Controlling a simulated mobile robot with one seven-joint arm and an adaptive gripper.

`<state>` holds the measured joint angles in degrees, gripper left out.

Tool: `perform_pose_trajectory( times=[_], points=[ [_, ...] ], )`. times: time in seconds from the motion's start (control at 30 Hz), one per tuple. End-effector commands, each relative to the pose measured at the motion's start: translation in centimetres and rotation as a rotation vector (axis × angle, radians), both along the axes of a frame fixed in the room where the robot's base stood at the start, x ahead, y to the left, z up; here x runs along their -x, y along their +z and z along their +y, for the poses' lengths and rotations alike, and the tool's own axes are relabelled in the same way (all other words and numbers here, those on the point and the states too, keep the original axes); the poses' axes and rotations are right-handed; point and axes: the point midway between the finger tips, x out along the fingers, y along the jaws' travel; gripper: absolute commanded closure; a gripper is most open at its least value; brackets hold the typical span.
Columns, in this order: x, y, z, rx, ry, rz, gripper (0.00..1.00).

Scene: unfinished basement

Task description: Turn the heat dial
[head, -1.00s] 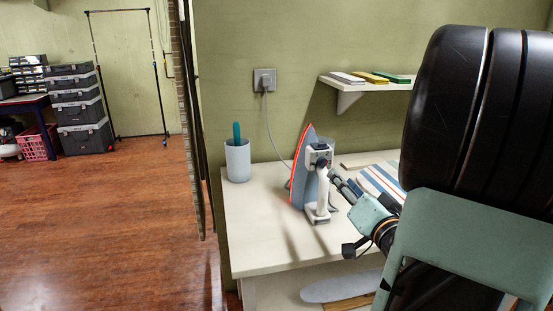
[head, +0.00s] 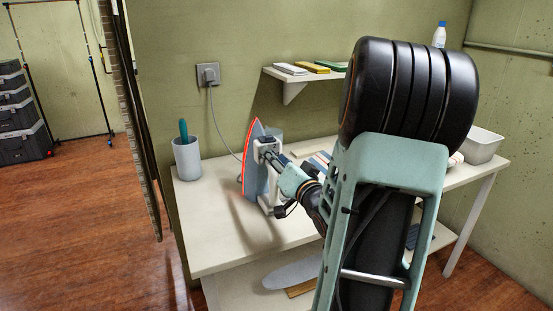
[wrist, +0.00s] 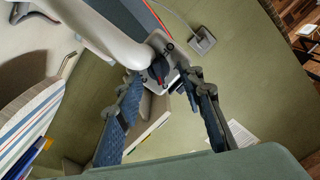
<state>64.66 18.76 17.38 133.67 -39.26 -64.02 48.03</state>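The iron (head: 253,170) stands upright on its heel on the white table, its red-edged soleplate facing left. Its white handle also shows in the wrist view (wrist: 115,38). The dark heat dial (wrist: 158,71), with a red mark, sits on a grey housing beside the handle. My gripper (wrist: 164,80) has its two blue-padded fingers apart, one on each side of the dial area, with the fingertips close to the housing. I cannot tell whether they touch it. In the head view my gripper (head: 273,156) is at the iron's upper right, and the dial is hidden there.
A grey cup (head: 187,160) with a teal item stands left of the iron. A cord runs to the wall outlet (head: 208,76). A shelf (head: 292,89) with several colored items hangs behind. A white bin (head: 482,146) is at the right. The table's front left is clear.

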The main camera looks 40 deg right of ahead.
Motion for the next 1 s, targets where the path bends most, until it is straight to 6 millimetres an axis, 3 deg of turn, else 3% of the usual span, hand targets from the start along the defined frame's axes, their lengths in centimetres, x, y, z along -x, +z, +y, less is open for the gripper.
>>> perform_pose_trajectory(
  times=[0.13, 0.43, 1.0],
  points=[
    [0.02, 0.00, 0.00, 0.000, 0.000, 0.000, 0.66],
    [0.05, -0.01, 0.00, 0.000, 0.000, 0.000, 0.99],
    [0.00, -0.15, 0.10, 0.077, 0.001, 0.016, 1.00]
  ],
)
